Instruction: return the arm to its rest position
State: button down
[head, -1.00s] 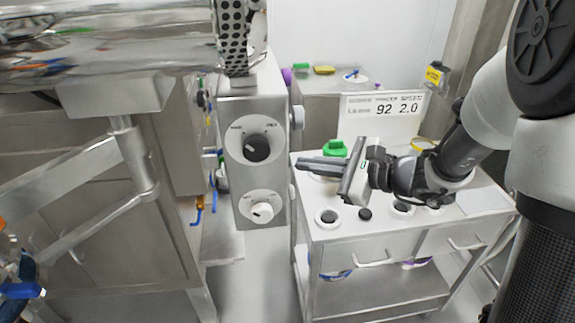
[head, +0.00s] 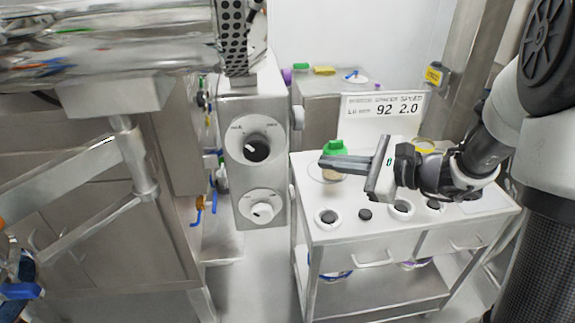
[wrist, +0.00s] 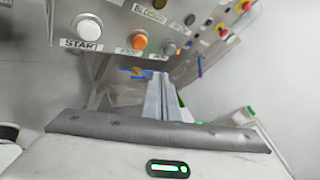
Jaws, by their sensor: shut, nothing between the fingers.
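My gripper (head: 340,162) is above the white-topped steel cart in the head view, pointing left. Its fingers are shut together with nothing between them. In the wrist view the shut fingers (wrist: 162,97) point up the picture, toward a steel panel (wrist: 125,15) with buttons. My arm reaches in from the right of the head view. A green-capped container (head: 335,147) stands on the cart behind the fingers, partly hidden by them.
The cart (head: 340,237) carries several round black knobs and a sign (head: 384,112) reading 92 and 2.0. A steel control box (head: 238,190) with two dials stands left of it. Steel machinery (head: 100,50) fills the left. Grey floor (head: 258,280) shows between.

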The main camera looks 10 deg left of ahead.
dwell(0.4)
jog(key=s+r+n+g+h+p, duration=0.25)
jog(key=s+r+n, duration=0.2)
jog(key=s, duration=0.35)
jog(key=s+r+n+g+h+p, duration=0.2)
jog(key=s+r+n+p, duration=0.3)
jog(key=s, duration=0.4)
jog(key=s+d+r+n+t+h+p, duration=0.1)
jog(key=s+d+r+n+h, duration=0.1)
jog(key=d, duration=0.4)
jog(key=s+d+r+n+t+h+p, duration=0.2)
jog(key=s+d+r+n+h, duration=0.1)
jog(key=d+n+h, duration=0.3)
jog(key=shift+p+v, duration=0.3)
jog(key=shift+v, duration=0.55)
jog(key=shift+w+n+t+h, duration=0.1)
jog(key=shift+n+t+h, duration=0.15)
